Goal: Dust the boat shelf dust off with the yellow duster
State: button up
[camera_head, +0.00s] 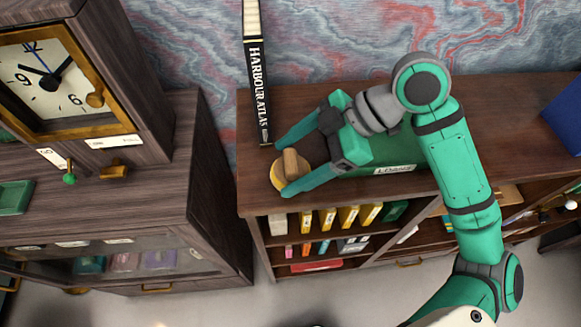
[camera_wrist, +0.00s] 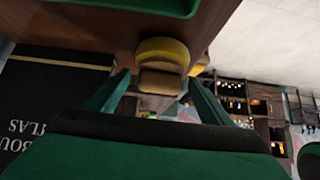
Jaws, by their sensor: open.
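The yellow duster (camera_head: 277,176) is a round yellow pad with a wooden handle, on the brown shelf top (camera_head: 500,100) near its left front corner. In the wrist view its yellow pad (camera_wrist: 163,50) and handle (camera_wrist: 158,82) show ahead, between the fingers. My gripper (camera_head: 281,169) is open, its two green fingers on either side of the handle, with gaps visible in the wrist view. I cannot make out a boat or a dust patch; my arm hides part of the shelf top.
A black "Harbour Atlas" book (camera_head: 258,90) stands close behind my gripper. A green labelled box (camera_head: 390,158) lies under my arm. A dark cabinet with a clock (camera_head: 50,80) stands to the left. A blue object (camera_head: 566,115) is at the right end. The right shelf top is mostly clear.

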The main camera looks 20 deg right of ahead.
aim_at(277, 170)
jog(key=shift+x, duration=2.05)
jog(key=shift+w, duration=0.15)
jog(key=c, duration=1.1)
jog(key=shift+r, duration=0.1)
